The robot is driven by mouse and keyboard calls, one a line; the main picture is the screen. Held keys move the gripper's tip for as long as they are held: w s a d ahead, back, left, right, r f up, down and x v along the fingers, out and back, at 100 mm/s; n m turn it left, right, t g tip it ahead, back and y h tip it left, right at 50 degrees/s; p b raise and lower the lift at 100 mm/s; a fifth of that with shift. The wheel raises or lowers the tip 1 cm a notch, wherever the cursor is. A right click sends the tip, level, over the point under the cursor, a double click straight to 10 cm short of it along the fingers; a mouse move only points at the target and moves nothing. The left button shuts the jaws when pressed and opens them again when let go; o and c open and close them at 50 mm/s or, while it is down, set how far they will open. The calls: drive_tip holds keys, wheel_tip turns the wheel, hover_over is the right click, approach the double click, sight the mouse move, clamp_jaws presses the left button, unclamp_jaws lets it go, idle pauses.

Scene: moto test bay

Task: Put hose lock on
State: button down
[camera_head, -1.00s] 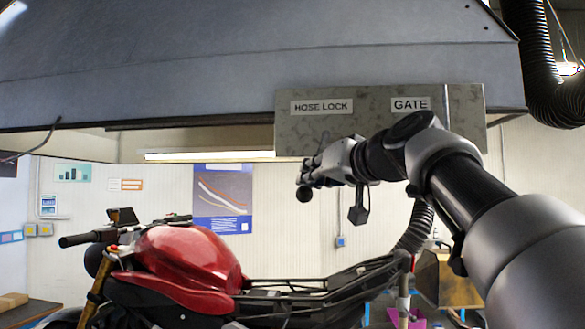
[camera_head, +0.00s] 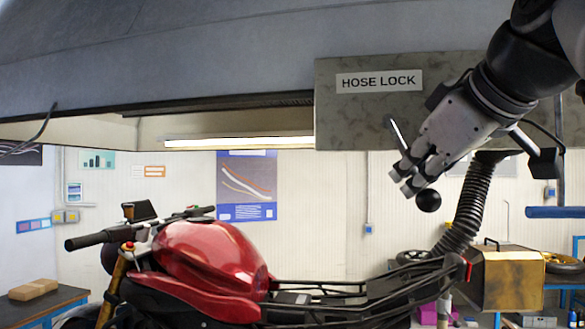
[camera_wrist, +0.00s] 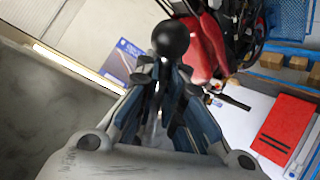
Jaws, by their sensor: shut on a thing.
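The HOSE LOCK label (camera_head: 378,81) is on a mottled grey panel (camera_head: 340,125) under the hood. Below it, a thin metal lever (camera_head: 397,132) slants down to my gripper (camera_head: 412,176). A black ball knob (camera_head: 428,200) sits just beyond the fingertips. In the wrist view the ball (camera_wrist: 170,40) shows at the tips of my gripper (camera_wrist: 160,75), whose fingers are closed around the lever's rod below it. Where the lever joins the panel is not clear. The GATE label is hidden behind my arm.
A red motorcycle (camera_head: 205,258) stands below and left of the gripper. A black corrugated hose (camera_head: 468,208) hangs behind, to the right. A yellowish box (camera_head: 512,277) is at lower right. A blue bar (camera_head: 555,212) juts in at the right edge. The air left of the gripper is open.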

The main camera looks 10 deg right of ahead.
drive_tip(key=shift+d+f+g+h+p, duration=0.2)
drive_tip(key=shift+d+g+h+p, duration=0.1)
drive_tip(key=shift+d+p, duration=0.05)
drive_tip(key=shift+n, duration=0.3)
drive_tip(key=c, duration=1.8)
unclamp_jaws()
drive_tip(key=shift+s+a, duration=0.15)
drive_tip(key=shift+o, duration=0.6)
drive_tip(key=shift+d+r, duration=0.15)
drive_tip(key=shift+d, duration=0.25)
drive_tip(key=shift+a+r, duration=0.1)
drive_tip(key=shift+a, duration=0.15)
drive_tip(key=shift+s+d+r, duration=0.15)
drive_tip(key=shift+s, duration=0.05)
drive_tip(key=v, duration=1.1)
drive_tip(key=shift+s, duration=0.35)
drive_tip(key=shift+w, duration=0.1)
